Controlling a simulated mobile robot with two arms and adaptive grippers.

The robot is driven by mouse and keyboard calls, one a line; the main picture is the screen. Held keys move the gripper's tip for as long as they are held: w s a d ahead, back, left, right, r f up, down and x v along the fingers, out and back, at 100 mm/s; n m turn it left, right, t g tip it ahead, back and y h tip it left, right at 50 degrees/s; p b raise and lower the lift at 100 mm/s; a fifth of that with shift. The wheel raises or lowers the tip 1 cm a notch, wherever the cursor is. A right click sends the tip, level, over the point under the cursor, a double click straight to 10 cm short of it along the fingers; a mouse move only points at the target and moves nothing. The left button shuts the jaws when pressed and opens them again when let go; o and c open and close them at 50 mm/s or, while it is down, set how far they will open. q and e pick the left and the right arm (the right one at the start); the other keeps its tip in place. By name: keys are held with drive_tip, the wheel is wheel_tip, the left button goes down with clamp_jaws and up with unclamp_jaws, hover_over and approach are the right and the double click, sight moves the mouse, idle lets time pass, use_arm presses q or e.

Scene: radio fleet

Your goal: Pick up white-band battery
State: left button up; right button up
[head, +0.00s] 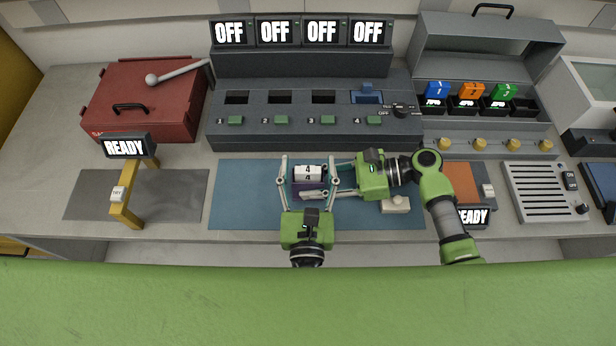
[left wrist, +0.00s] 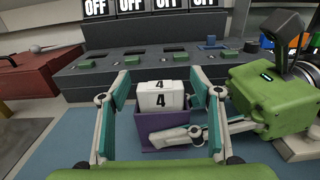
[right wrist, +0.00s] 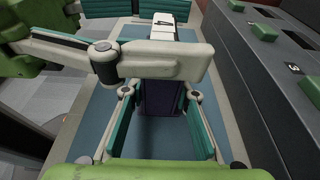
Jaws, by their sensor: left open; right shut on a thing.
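The white-band battery (head: 308,172), a white block marked 4, stands in a purple box (head: 297,188) on the blue mat; it also shows in the left wrist view (left wrist: 162,97). My left gripper (head: 309,161) reaches up from below in the head view. It is open, with one finger on each side of the battery. My right gripper (head: 320,181) comes in from the right and is shut on the purple box, whose side shows between its fingers in the right wrist view (right wrist: 160,100). A left-gripper finger crosses that view and hides part of the box.
Behind the blue mat (head: 240,200) stands a grey console (head: 300,135) with several slots, green buttons and OFF screens. A red toolbox (head: 145,95) and yellow stand (head: 128,210) are at left. Coloured batteries (head: 470,92) sit in a rack at right. The mat's left part is clear.

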use_arm(q)
drive_tip(key=c, duration=1.3)
wheel_tip(320, 180, up, 10)
drive_tip(key=shift+r, duration=0.1)
use_arm(e)
drive_tip(key=o, duration=0.9)
drive_tip(key=shift+d, duration=0.1)
drive_tip(key=v, duration=1.2)
use_arm(q)
drive_tip(key=shift+s, duration=0.1)
